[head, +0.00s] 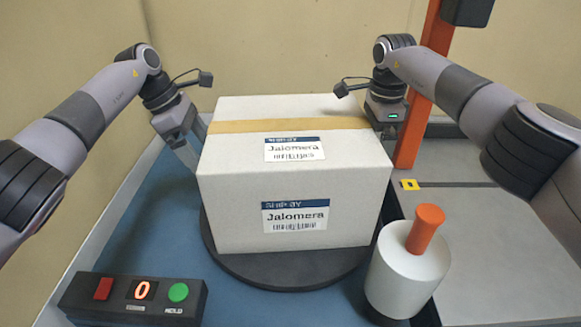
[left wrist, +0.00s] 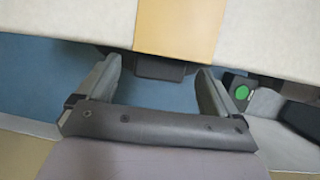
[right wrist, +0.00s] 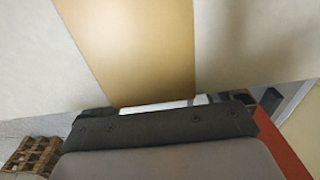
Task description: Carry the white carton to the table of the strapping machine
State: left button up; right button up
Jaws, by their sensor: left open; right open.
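The white carton (head: 235,215) with a tan tape strip and two "Jalomera" labels sits upright on a dark round turntable (head: 285,272). My left gripper (head: 192,160) is at the carton's left side, pointing down; in the left wrist view its open fingers (left wrist: 160,85) are beside the taped carton wall (left wrist: 180,25), with blue surface between them. My right gripper (head: 385,125) is at the carton's right side; in the right wrist view the carton (right wrist: 125,45) fills the picture and hides most of its fingers. The grey table (head: 470,240) of the strapping machine, with an orange post (head: 420,110), is at the right.
A control box (head: 135,298) with red and green buttons and a display reading 0 stands at the front left. A white cylinder with an orange handle (head: 408,270) stands close to the carton's front right. A wooden pallet (right wrist: 33,155) shows in the right wrist view.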

pick_arm(q)
jog(key=shift+d+f, duration=0.1)
jog(key=shift+f, duration=0.1)
pick_arm(e)
jog(key=shift+f, duration=0.2)
pick_arm(q)
grip_shut()
pick_arm(e)
grip_shut()
pick_arm(q)
jog(key=shift+w+r, duration=0.1)
jog(key=shift+r, duration=0.2)
pick_arm(e)
jog(key=shift+w+r, duration=0.1)
jog(key=shift+r, duration=0.15)
pick_arm(q)
jog(key=shift+r+p, duration=0.1)
jog(key=shift+p, duration=0.2)
pick_arm(e)
jog(key=shift+r, duration=0.1)
